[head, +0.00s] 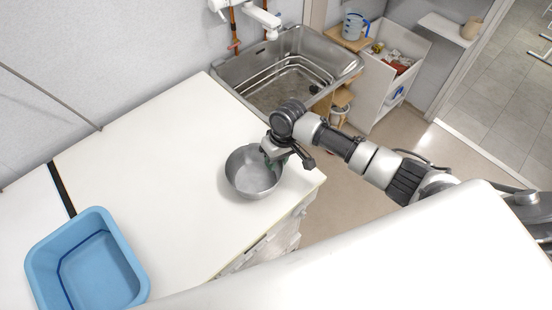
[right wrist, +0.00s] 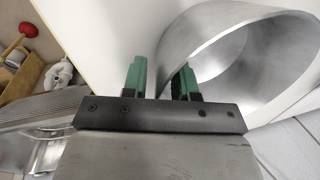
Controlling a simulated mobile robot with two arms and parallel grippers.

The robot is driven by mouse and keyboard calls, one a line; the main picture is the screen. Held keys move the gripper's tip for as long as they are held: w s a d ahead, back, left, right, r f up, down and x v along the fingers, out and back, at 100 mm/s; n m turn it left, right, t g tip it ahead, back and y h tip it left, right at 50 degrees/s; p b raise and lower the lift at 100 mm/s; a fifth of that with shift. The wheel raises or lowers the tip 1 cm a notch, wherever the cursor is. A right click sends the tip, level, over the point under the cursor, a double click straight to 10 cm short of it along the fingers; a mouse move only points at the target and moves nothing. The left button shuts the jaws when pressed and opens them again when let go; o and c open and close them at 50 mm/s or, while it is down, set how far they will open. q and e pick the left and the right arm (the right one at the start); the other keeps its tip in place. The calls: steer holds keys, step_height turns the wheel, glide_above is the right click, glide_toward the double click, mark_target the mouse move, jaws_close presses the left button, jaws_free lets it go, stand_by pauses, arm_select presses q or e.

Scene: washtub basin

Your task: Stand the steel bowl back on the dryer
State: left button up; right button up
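The steel bowl (head: 245,180) is on the white top (head: 170,150), near its right corner, with its opening facing up. Whether its base rests fully flat is hard to tell. My right gripper (head: 271,157) is at the bowl's upper right rim. In the right wrist view, the green fingertips (right wrist: 161,78) stand apart, with the wall of the bowl (right wrist: 215,48) between them. One finger is outside the bowl and the other is inside; gaps seem to show beside the wall. My left gripper is not in view. No separate dryer can be made out for certain.
A blue plastic basin (head: 120,245) stands at the front left of the white top. A steel sink (head: 285,75) is behind the top's far edge. A white open cabinet (head: 385,85) stands right of the sink. The middle of the top is clear.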

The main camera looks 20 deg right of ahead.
steer(key=b+v, duration=0.1)
steer(key=v, duration=1.1)
steer(key=shift+r, duration=0.15)
